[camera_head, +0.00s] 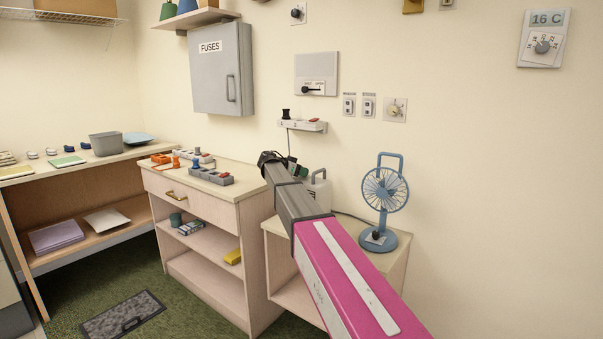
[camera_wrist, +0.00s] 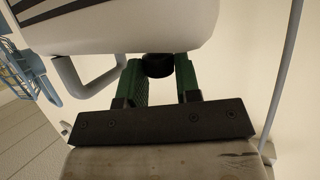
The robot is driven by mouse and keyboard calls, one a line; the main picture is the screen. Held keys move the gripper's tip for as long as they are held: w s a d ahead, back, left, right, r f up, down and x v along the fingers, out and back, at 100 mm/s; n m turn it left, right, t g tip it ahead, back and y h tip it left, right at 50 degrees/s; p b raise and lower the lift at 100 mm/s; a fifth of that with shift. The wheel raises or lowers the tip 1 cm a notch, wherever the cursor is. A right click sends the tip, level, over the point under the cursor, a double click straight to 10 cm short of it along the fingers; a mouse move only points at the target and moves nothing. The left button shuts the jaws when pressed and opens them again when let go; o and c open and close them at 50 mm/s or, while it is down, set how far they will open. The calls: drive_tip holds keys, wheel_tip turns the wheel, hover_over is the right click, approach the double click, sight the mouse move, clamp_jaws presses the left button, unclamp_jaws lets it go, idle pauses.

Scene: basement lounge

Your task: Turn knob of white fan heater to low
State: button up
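The white fan heater (camera_head: 321,187) stands on the low wooden stand, partly hidden behind my arm in the head view. In the wrist view its white body (camera_wrist: 120,25) fills the top, with a grey loop handle (camera_wrist: 85,80) at the left. Its round black knob (camera_wrist: 158,66) sits between the tips of my gripper's two green fingers (camera_wrist: 160,75). My gripper (camera_head: 299,170) shows small beside the heater in the head view. The knob's pointer and markings cannot be read.
A blue desk fan (camera_head: 384,195) stands right of the heater on the stand (camera_head: 397,262). A wooden cabinet (camera_head: 243,214) with power strips on top is at the left. A cord (camera_wrist: 285,70) runs along the wrist view's right.

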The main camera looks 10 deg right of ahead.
drive_tip(key=shift+s+n+t, duration=0.15)
drive_tip(key=shift+n+t, duration=0.15)
drive_tip(key=n+t+y, duration=0.1)
drive_tip(key=n+t, duration=0.1)
drive_tip(key=shift+s+d+t+y, duration=0.2)
drive_tip(key=shift+s+t+y, duration=0.05)
drive_tip(key=shift+t+y, duration=0.15)
drive_tip(key=shift+d+n+t+y, duration=0.15)
drive_tip(key=shift+n+t+y, duration=1.5)
drive_tip(key=shift+n, duration=0.65)
drive_tip(key=shift+y, duration=0.25)
drive_tip(key=o, duration=0.9)
drive_tip(key=v, duration=1.1)
